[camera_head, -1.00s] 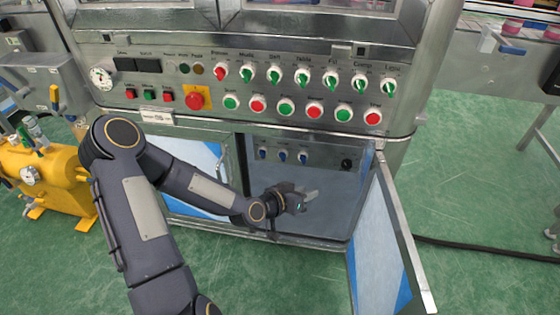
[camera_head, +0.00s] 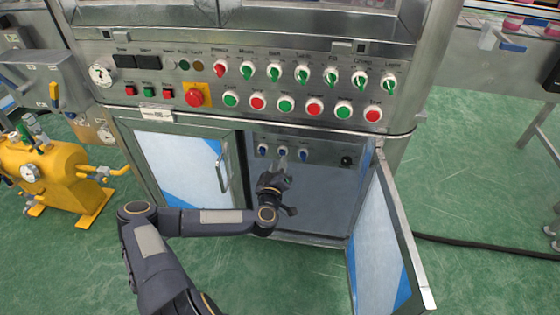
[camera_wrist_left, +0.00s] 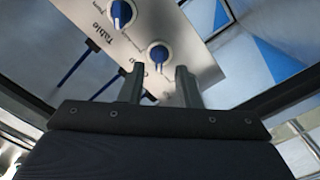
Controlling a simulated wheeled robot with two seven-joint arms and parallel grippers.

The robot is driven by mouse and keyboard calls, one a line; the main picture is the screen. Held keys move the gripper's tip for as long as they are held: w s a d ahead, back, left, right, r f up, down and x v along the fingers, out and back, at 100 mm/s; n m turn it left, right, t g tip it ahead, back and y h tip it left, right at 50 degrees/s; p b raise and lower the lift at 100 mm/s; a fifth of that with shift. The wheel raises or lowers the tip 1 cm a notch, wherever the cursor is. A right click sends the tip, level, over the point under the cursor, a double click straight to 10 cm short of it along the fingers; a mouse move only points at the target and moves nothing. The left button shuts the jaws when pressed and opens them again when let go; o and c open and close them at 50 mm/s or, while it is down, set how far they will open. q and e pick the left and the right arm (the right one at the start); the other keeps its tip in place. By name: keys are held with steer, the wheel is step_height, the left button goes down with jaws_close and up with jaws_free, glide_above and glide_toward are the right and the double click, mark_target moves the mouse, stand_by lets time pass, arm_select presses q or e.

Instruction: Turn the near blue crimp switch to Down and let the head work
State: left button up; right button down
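Three blue switches sit in a row on a panel inside the open lower cabinet: a left one (camera_head: 263,150), a middle one partly behind my fingers, and a right one (camera_head: 303,155). Their labels are too small to read in the head view. My left gripper (camera_head: 281,162) is just in front of the row, near the middle switch. In the left wrist view its two fingers (camera_wrist_left: 160,78) are apart, with one blue knob (camera_wrist_left: 159,54) beyond the gap between them. Another blue knob (camera_wrist_left: 121,12), beside a "Table" label, is at the top. My right gripper is not in view.
The cabinet's right door (camera_head: 382,240) stands open, and its left door (camera_head: 180,170) is shut. A black knob (camera_head: 347,161) is on the same inner panel. Above is the main panel with green and red switches and a red emergency button (camera_head: 194,98).

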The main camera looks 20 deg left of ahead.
arm_select(q)
steer(key=shift+x, duration=1.55)
jaws_close()
